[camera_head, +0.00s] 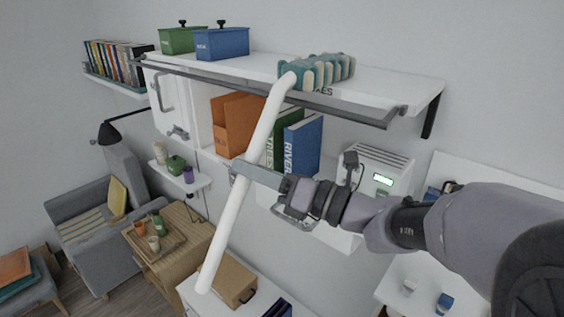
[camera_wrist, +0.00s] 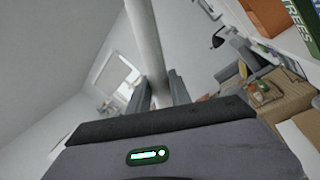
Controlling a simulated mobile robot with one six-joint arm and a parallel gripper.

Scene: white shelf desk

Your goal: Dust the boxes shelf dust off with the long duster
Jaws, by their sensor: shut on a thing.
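The long duster has a white handle (camera_head: 245,185) and a teal and cream ribbed head (camera_head: 318,71). Its head lies over the top boxes shelf (camera_head: 390,88) near the middle of the front edge, by the partly covered label. The handle slants down to the left in front of the shelves. My gripper (camera_head: 238,172) is shut on the handle around its middle; the handle also shows between the fingers in the wrist view (camera_wrist: 148,45). A green box (camera_head: 180,41) and a blue box (camera_head: 222,44) stand left of the head on the same shelf. I cannot make out dust.
A dark rail (camera_head: 260,88) runs below the shelf's front edge. An orange file holder (camera_head: 236,125) and blue and green binders (camera_head: 302,145) stand on the shelf below. The top shelf's right end is clear. A white device (camera_head: 380,172) sits behind my arm.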

